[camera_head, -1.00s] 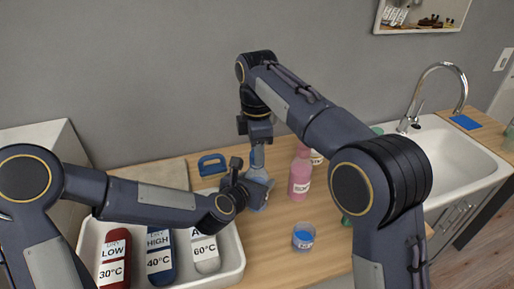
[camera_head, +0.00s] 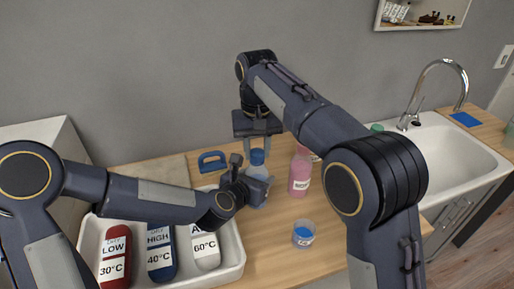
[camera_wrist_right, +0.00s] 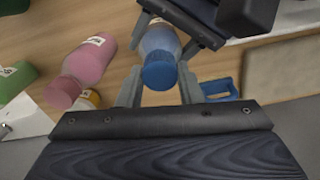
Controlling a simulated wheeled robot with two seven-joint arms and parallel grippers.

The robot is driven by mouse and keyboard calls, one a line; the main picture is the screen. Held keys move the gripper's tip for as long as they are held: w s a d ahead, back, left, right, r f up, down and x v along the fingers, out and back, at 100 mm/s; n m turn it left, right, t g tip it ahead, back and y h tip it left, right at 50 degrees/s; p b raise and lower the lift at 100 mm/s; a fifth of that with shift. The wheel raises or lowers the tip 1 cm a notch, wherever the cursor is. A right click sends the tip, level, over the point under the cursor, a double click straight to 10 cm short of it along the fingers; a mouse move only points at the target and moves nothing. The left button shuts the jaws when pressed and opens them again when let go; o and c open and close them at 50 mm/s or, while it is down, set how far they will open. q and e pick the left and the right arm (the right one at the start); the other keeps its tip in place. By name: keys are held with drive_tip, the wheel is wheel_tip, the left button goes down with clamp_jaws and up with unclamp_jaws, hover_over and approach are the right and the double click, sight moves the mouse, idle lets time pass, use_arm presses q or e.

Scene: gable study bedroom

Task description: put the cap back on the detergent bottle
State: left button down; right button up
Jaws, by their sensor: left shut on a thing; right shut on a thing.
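The detergent bottle (camera_head: 257,171), translucent blue, stands upright on the wooden counter. Its blue cap (camera_head: 257,157) sits at the bottle's mouth; whether it is fully seated I cannot tell. My right gripper (camera_head: 258,149) comes down from above and is shut on the cap. In the right wrist view the cap (camera_wrist_right: 159,75) lies between its two fingers, with the bottle (camera_wrist_right: 158,42) beyond it. My left gripper (camera_head: 256,188) is shut on the bottle's body from the left and hides part of it. It also shows at the top of the right wrist view (camera_wrist_right: 180,20).
A pink bottle (camera_head: 299,178) stands close on the right. A small cup with blue contents (camera_head: 303,234) is in front. A blue-handled object (camera_head: 211,161) lies behind left. A white tray (camera_head: 237,262) with several labelled bottles is front left; a sink (camera_head: 455,160) is right.

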drive_tip(key=m, duration=1.7)
drive_tip(key=o, duration=1)
drive_tip(key=shift+r, duration=3.7)
